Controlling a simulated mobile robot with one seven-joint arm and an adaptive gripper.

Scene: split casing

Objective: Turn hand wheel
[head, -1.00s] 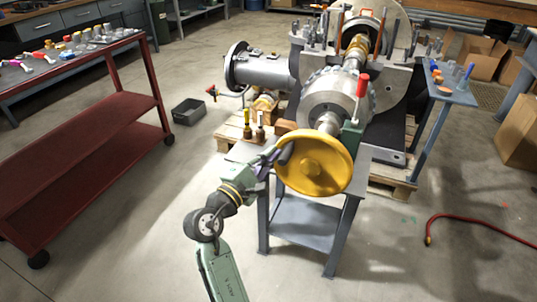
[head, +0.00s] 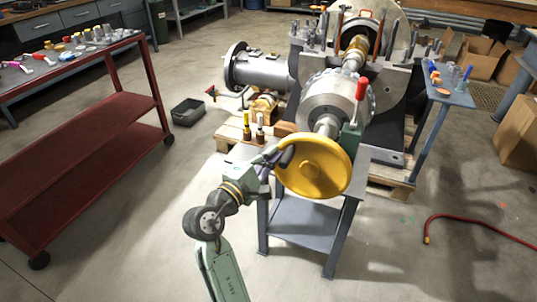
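The yellow hand wheel (head: 318,172) stands upright at the front end of the machine's shaft, above a small grey table. My gripper (head: 284,155) is at the wheel's upper left rim. The dark fingers overlap the rim in the head view. Whether they are closed around the rim or only beside it is too small to tell. My green arm reaches up to it from the lower left.
A grey table (head: 303,228) stands under the wheel. A red-handled lever (head: 361,90) rises behind the wheel. Two yellow-and-brown handled tools (head: 247,128) stand left of it. A red cart (head: 85,165) is at left, and a red hose (head: 470,225) lies on the floor at right.

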